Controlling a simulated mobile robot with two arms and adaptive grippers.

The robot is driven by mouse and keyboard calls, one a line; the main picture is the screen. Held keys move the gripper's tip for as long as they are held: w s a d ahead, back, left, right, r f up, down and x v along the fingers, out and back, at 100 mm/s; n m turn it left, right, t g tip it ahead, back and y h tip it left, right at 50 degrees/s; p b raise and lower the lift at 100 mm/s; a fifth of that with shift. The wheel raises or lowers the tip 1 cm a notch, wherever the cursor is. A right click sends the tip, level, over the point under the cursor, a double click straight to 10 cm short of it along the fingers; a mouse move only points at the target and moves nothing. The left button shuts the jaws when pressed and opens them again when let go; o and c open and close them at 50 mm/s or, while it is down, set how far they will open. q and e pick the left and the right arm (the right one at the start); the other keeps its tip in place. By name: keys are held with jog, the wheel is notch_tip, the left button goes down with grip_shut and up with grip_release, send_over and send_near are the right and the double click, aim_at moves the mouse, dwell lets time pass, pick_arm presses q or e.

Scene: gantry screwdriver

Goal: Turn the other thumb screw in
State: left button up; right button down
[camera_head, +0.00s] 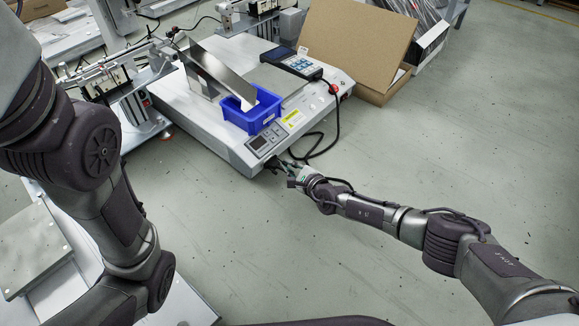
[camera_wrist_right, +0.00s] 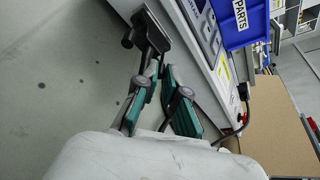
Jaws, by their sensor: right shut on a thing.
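My right gripper (camera_head: 287,168) is at the front lower corner of the white machine base (camera_head: 232,145). In the right wrist view, the fingers (camera_wrist_right: 154,70) are closed together on a dark part, seemingly a thumb screw (camera_wrist_right: 150,33), beside the machine's side. It looks black, with a short stub to one side. The fingers cover its near end, and I cannot tell how far in it is turned. A second thumb screw cannot be made out. My left arm fills the left of the head view, but its gripper is not in view.
A blue parts bin (camera_head: 252,110), a bent metal sheet (camera_head: 215,75) and a keypad device (camera_head: 292,63) are on the machine. A black cable (camera_head: 322,147) hangs near my right gripper. A cardboard box (camera_head: 355,45) stands behind. The floor to the right is clear.

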dwell(0.3)
jog(key=m, duration=0.1)
jog(key=m+g+y, duration=0.1)
jog(key=shift+w+d+r+m+g, duration=0.1)
jog(key=shift+w+r+m+g, duration=0.05)
jog(key=shift+m+g, duration=0.15)
jog(key=shift+d+m+g+y, duration=0.1)
jog(key=shift+m+g+y, duration=0.4)
jog(key=shift+m, duration=0.5)
jog(key=c, duration=1.2)
grip_release()
jog(key=shift+c, duration=0.2)
